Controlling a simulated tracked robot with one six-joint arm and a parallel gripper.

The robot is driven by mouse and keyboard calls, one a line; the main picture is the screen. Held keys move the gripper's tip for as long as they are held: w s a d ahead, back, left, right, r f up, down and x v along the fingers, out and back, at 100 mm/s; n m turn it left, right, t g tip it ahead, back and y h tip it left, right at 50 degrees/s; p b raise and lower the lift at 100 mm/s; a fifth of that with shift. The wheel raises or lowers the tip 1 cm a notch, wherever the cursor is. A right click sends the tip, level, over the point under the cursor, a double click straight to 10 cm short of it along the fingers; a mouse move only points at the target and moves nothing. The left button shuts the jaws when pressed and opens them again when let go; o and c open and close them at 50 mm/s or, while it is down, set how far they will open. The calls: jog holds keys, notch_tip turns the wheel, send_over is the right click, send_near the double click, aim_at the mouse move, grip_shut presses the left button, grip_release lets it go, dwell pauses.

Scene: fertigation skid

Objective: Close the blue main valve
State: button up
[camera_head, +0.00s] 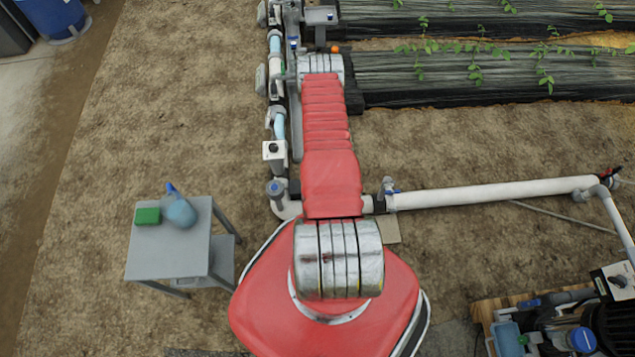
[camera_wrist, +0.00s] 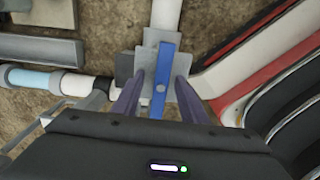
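The blue main valve's lever (camera_wrist: 160,66) shows in the wrist view as a flat blue bar on a grey fitting. It runs about in line with the white pipe (camera_wrist: 167,14) above it. My gripper (camera_wrist: 160,84) is open, its two dark fingers on either side of the lever, with a gap visible on each side. The lever's lower end is hidden by the gripper body. In the head view my gripper is hidden by my red arm.
Light-blue and white piping (camera_wrist: 35,79) runs left of the lever, and my base lies close on the right.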

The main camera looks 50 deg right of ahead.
jog(key=shift+f, duration=0.35)
jog(key=c, duration=0.3)
jog(key=o, duration=0.5)
jog(key=shift+c, duration=0.2)
